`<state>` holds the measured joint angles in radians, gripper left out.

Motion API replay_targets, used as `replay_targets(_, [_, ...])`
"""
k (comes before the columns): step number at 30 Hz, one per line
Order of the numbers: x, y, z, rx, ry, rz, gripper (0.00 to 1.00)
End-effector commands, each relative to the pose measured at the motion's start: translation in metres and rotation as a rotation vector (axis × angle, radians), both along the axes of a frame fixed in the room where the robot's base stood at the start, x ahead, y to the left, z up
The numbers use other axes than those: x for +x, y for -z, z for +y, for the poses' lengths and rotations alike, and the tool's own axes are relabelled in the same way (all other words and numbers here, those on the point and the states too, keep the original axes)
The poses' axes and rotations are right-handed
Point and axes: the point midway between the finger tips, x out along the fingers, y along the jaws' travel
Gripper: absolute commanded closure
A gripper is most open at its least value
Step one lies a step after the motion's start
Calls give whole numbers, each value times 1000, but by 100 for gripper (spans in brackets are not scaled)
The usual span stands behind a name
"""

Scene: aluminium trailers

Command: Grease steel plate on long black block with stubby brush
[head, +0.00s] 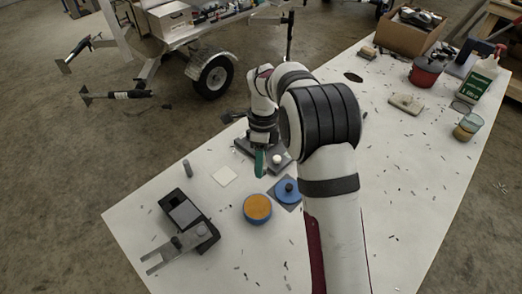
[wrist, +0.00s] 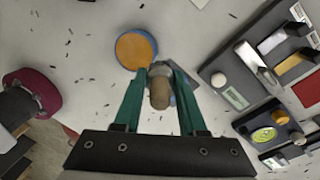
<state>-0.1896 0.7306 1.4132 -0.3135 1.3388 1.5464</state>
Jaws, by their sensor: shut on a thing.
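My gripper (head: 261,172) has green fingers and hangs over the middle of the white table. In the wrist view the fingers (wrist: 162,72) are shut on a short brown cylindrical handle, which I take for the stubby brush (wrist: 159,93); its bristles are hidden. In the head view I cannot make the brush out. The long black block (head: 206,231) lies at the table's near left, with a flat grey steel plate (head: 184,213) on top. An open blue tin of orange grease (head: 257,208) stands between block and gripper; it shows in the wrist view (wrist: 135,48).
A blue lid with a dark knob (head: 287,190) is just right of the tin. A forked grey piece (head: 172,253) lies at the block's near end. A white tile (head: 223,176) and a small grey cylinder (head: 187,168) are behind. A dark fixture (wrist: 245,80) is beside the gripper.

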Motion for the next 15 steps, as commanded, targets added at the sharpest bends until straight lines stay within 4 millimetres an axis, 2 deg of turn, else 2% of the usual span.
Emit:
replay_targets(3, [-35, -1, 4, 33, 2, 119, 100])
replay_targets(6, [-53, -1, 7, 54, 2, 182, 100])
replay_targets(8, [-57, 3, 7, 60, 3, 196, 100])
replay_targets(15, [-57, 35, 7, 59, 1, 198, 100])
